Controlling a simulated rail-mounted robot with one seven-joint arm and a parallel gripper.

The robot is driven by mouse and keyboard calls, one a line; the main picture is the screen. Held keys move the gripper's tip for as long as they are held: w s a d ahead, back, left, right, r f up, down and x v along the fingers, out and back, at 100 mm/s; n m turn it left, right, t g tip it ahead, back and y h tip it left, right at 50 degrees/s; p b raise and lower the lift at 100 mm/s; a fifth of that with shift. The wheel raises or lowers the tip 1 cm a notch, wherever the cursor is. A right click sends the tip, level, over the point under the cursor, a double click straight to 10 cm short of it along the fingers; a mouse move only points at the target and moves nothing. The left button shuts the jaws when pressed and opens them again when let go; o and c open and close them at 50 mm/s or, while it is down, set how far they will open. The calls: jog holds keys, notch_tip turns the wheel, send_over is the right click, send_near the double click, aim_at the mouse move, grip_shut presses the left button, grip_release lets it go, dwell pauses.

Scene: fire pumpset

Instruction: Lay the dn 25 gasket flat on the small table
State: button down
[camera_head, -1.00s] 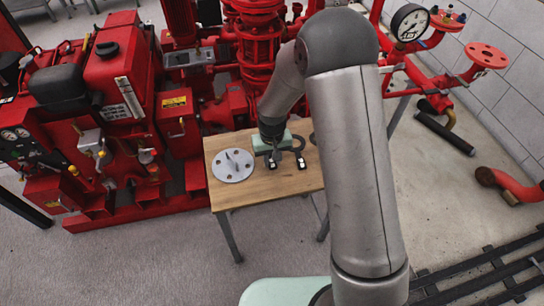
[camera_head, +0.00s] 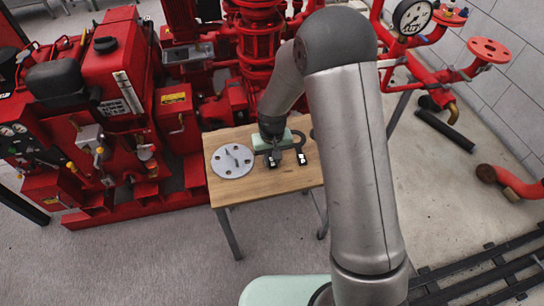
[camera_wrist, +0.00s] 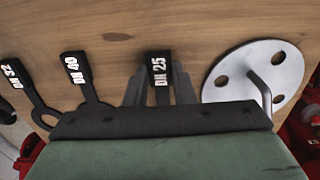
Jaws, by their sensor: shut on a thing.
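The dn 25 gasket (camera_wrist: 160,80) shows in the wrist view as a black tab with a white "DN 25" label. My gripper (camera_wrist: 161,92) is shut on this tab, with its grey fingers on both sides. The gasket's ring is hidden behind the gripper body. In the head view my gripper (camera_head: 274,154) is low over the small wooden table (camera_head: 260,185), between the metal disc and another black tab. I cannot tell whether the gasket touches the wood.
A grey disc with holes and a handle (camera_head: 232,161) lies on the table's left; it is close right of my gripper in the wrist view. The DN 40 gasket (camera_wrist: 82,78) and DN 32 gasket (camera_wrist: 28,92) lie on the other side. The table's front strip is bare.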

jog(key=shift+f, duration=0.35)
jog(key=c, duration=1.1)
grip_release()
jog(key=shift+c, duration=0.2)
notch_tip(320, 180, up, 17)
jog(key=p, duration=0.1)
jog(key=shift+r, duration=0.2)
jog(key=s+d+r+m+p, duration=0.1)
jog(key=s+d+r+p, duration=0.55)
jog(key=s+r, duration=0.35)
jog(key=s+d+r+p, duration=0.2)
jog(key=s+d+r, duration=0.1)
jog(key=s, duration=0.4)
jog(key=s+d+r+m+p, duration=0.1)
jog(key=s+d+r+p, duration=0.1)
jog(key=s, duration=0.5)
jog(key=shift+d+r, duration=0.45)
jog(key=shift+d, duration=0.4)
